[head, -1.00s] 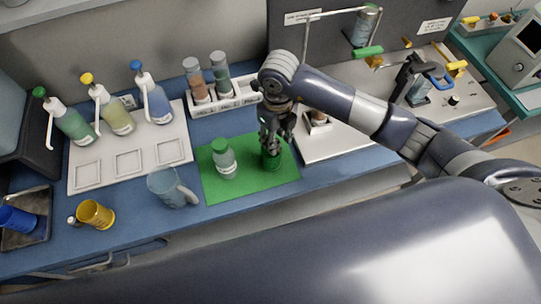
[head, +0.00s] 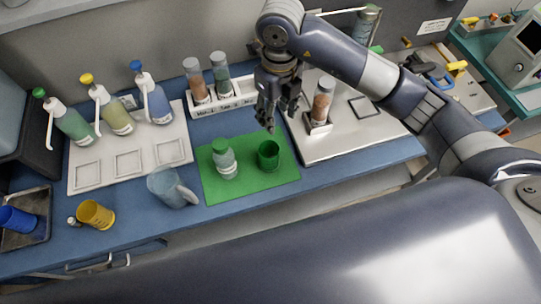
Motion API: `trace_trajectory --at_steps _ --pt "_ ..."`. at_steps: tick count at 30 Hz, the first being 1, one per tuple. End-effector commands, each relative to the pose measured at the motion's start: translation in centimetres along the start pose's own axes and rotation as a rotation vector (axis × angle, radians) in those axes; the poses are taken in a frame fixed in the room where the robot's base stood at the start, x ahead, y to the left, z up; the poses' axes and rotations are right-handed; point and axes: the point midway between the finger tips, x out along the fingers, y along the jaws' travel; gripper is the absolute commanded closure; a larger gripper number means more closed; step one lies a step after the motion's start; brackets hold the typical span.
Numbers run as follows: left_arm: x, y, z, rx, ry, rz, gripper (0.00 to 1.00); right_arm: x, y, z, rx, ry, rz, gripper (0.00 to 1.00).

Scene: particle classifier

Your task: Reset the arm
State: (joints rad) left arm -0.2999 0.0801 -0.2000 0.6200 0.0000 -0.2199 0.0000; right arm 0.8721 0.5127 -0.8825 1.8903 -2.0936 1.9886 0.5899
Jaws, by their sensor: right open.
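My right gripper (head: 268,123) is open and empty, pointing down above the back edge of the green mat (head: 215,188). A green cup (head: 269,155) stands on the mat just in front of and below the fingertips, apart from them. A clear bottle with a green cap (head: 225,160) stands on the mat to the left of the cup. My right arm reaches in from the right side of the picture. My left gripper is not in view.
Behind the mat, a white rack (head: 222,106) holds two jars. A grey plate (head: 350,140) with a jar (head: 322,100) in a holder lies right. A clear pitcher (head: 170,187) stands left. Pump bottles (head: 113,112) stand on a white tray (head: 95,184). Blue table is clear in front.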

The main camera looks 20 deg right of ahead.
Motion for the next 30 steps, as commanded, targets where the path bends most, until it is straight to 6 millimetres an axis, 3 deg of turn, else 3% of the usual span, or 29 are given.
trace_trajectory --at_steps 6,18,21,23,25,28,30 --pt "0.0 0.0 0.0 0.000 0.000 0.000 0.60 -1.2 0.0 -0.1 -0.001 0.001 0.000 0.54" --pt "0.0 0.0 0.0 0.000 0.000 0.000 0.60 -1.1 0.0 -0.1 0.000 0.001 0.000 0.54" --pt "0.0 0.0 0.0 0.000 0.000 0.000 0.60 -0.9 0.8 0.0 -0.011 -0.006 0.028 0.54" --pt "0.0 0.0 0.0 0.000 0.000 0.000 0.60 -0.7 2.3 0.2 -0.032 -0.025 0.086 0.54" --pt "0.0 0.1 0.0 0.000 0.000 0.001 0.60 -0.3 5.4 0.5 -0.068 -0.062 0.205 0.54" --pt "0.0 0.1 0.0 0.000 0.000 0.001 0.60 -1.1 11.8 0.9 -0.120 -0.146 0.459 0.54" --pt "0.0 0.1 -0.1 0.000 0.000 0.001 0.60 -2.9 16.3 1.1 -0.137 -0.217 0.666 0.54"
